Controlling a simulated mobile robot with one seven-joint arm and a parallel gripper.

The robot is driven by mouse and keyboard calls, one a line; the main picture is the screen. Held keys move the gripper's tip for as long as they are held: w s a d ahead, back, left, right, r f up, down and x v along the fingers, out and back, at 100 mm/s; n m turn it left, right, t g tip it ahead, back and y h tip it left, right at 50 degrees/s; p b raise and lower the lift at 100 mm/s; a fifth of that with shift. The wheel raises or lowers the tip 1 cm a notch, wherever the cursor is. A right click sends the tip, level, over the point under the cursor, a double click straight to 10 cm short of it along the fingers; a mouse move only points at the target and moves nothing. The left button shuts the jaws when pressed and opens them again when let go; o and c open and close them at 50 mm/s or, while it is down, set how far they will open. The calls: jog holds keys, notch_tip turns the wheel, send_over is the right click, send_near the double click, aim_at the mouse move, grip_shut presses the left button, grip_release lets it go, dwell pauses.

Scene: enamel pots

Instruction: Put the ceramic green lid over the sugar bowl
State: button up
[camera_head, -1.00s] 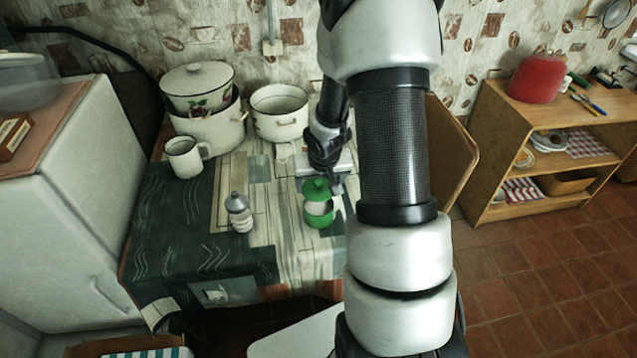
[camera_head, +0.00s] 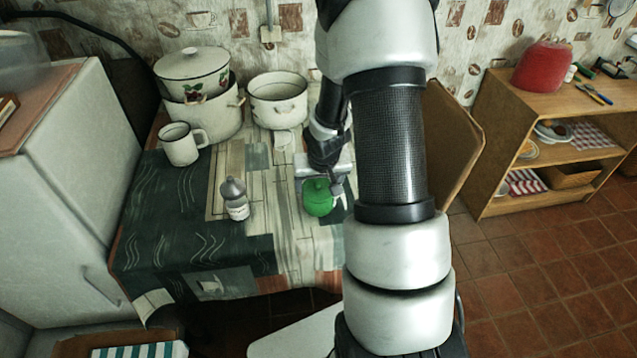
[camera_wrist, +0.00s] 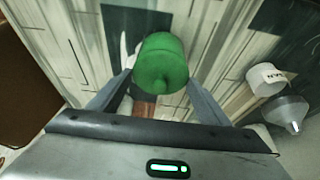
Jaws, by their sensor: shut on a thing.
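The green lid (camera_head: 317,186) sits over the green sugar bowl (camera_head: 320,208) on the table, and no white interior shows between them in the head view. In the wrist view the lid's knob (camera_wrist: 173,84) points toward the camera, and the lid and bowl look like one green shape. My gripper (camera_head: 318,181) is directly above the bowl, with its fingers on either side of the lid, shut on it. The exact finger contact and whether the lid is fully seated cannot be told.
A grey-topped shaker (camera_head: 235,200) stands left of the bowl, also seen in the wrist view (camera_wrist: 289,112). A white mug (camera_head: 180,146), stacked pots (camera_head: 207,120) and an open pot (camera_head: 278,103) stand behind. The table front is clear.

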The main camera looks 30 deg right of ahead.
dwell(0.3)
jog(key=o, duration=1.3)
jog(key=shift+r+p, duration=2.8)
jog(key=shift+r, duration=0.7)
